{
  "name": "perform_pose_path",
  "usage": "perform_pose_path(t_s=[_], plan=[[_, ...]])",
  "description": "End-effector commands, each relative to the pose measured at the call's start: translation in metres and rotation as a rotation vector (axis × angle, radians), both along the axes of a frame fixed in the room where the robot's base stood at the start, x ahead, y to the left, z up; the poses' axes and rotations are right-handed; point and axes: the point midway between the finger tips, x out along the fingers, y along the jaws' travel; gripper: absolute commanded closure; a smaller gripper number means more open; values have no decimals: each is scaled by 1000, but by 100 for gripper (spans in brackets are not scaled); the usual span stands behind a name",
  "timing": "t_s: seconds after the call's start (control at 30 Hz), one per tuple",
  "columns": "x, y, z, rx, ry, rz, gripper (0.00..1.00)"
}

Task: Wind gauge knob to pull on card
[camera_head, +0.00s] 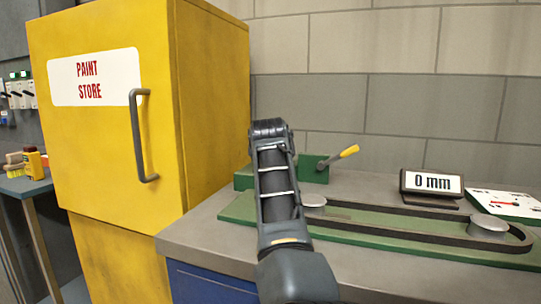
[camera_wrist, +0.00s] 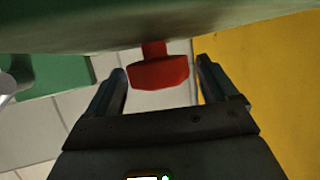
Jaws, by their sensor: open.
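A red knob (camera_wrist: 158,73) on a short red stem shows in the wrist view, below a green surface (camera_wrist: 100,30). My gripper (camera_wrist: 160,68) is open, with one finger on each side of the knob and gaps between them. In the head view my arm hides the knob and gripper. A small display (camera_head: 432,184) reads 0 mm. A white card (camera_head: 512,207) with a red pointer mark lies at the right edge, partly cut off; its small print cannot be read.
A dark belt (camera_head: 400,223) loops around two grey pulleys on a green base (camera_head: 240,208) on the grey bench (camera_head: 195,240). A yellow-tipped lever (camera_head: 345,153) rises from a green block behind my arm. A yellow paint store cabinet (camera_head: 100,150) stands close left.

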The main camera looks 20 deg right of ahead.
Motion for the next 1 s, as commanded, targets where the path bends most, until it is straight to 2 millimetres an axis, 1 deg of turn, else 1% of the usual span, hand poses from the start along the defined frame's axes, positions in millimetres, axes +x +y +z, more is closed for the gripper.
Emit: perform_pose_path(t_s=[0.1,0.37,0.47,0.9,1.0], plan=[[4,-2,-2,0,0,-1,14],[5,-2,-2,0,0,-1,14],[5,-2,-2,0,0,0,21],[4,-2,-2,0,0,0,63],[4,-1,-2,-1,1,-3,65]])
